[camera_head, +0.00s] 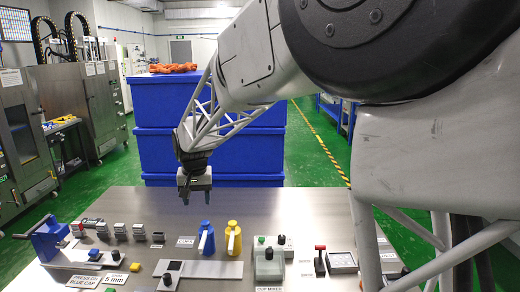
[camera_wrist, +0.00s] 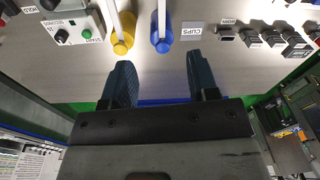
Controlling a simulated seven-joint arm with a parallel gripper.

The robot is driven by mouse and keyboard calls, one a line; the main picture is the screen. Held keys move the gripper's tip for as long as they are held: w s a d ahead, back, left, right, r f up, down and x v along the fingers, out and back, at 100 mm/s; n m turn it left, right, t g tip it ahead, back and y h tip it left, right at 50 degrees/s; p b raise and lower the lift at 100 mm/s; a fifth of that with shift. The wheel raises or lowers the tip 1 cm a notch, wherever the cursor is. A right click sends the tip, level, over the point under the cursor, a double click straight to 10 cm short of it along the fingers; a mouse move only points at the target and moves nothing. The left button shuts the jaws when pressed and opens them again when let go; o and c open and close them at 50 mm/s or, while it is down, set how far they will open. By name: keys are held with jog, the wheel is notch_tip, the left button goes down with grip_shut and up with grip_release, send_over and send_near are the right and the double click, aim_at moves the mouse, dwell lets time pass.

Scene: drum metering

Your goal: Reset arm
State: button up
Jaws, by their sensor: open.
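My gripper (camera_head: 195,190) hangs above the far edge of the metal table (camera_head: 330,208), behind the blue and yellow bottles. Its two dark fingers also show in the wrist view (camera_wrist: 164,85), spread apart with nothing between them. In the head view my arm reaches in from the upper right. The blue bottle (camera_head: 206,240) and the yellow bottle (camera_head: 233,240) stand upright on the table, apart from the gripper. Both also show in the wrist view, the blue one (camera_wrist: 162,38) just beyond the fingers and the yellow one (camera_wrist: 122,40) to its left.
A blue clamp-like device (camera_head: 48,240) stands at the left, with several small dark blocks (camera_head: 120,231) in a row beside it. A cup mixer box (camera_head: 268,264) and a red-topped lever (camera_head: 320,260) stand at the right. Stacked blue crates (camera_head: 150,130) rise behind the table.

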jog(key=s+d+r+m+t, duration=0.1)
jog(key=s+d+r, duration=0.2)
jog(key=s+d, duration=0.7)
jog(key=s+d+r, duration=0.3)
jog(key=s+d, duration=0.3)
jog(key=d, duration=0.8)
jog(key=s+d+f, duration=0.2)
jog(key=s+d, duration=0.4)
jog(key=s, duration=0.4)
jog(key=s+d+f+m, duration=0.1)
jog(key=s+d+f, duration=0.1)
jog(key=s+d, duration=0.5)
jog(key=s, duration=0.4)
jog(key=shift+s+d+f+t+h, duration=0.15)
jog(key=shift+s+f+t+h, duration=0.15)
jog(key=shift+f+t, duration=0.1)
